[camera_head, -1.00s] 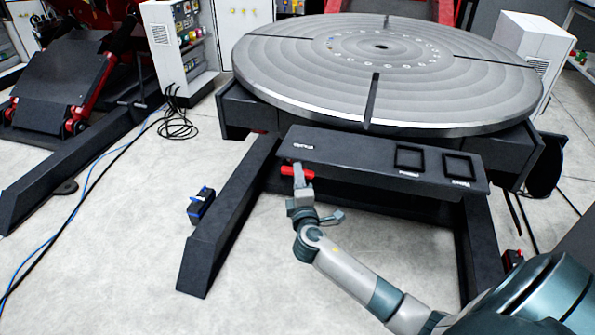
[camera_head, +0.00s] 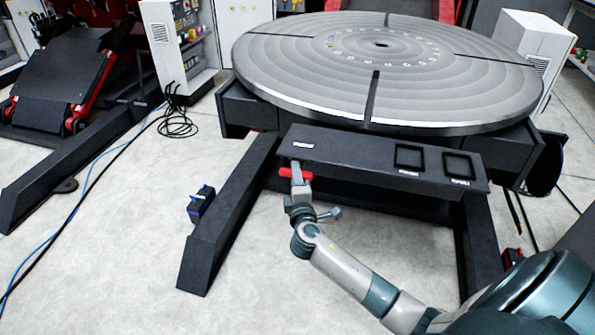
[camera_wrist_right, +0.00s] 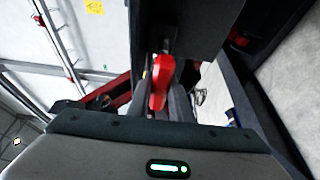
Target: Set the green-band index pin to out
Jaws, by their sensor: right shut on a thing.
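A red handle (camera_head: 287,173) sticks out under the left end of the dark front panel of the positioner (camera_head: 350,152). No green band can be made out on it. My right gripper (camera_head: 297,176) is shut on this red handle, reaching it from the front. In the right wrist view the red handle (camera_wrist_right: 160,80) stands between the fingers, just below the dark panel edge. The part of the handle between the fingers and its inner end are hidden. My left gripper is not in view.
The round grooved table (camera_head: 330,75) lies above the panel. Two dark framed recesses (camera_head: 409,156) are in the panel's right half. A dark base leg (camera_head: 220,225) slopes down at the left. The floor (camera_head: 130,270) further left is open, with cables on it.

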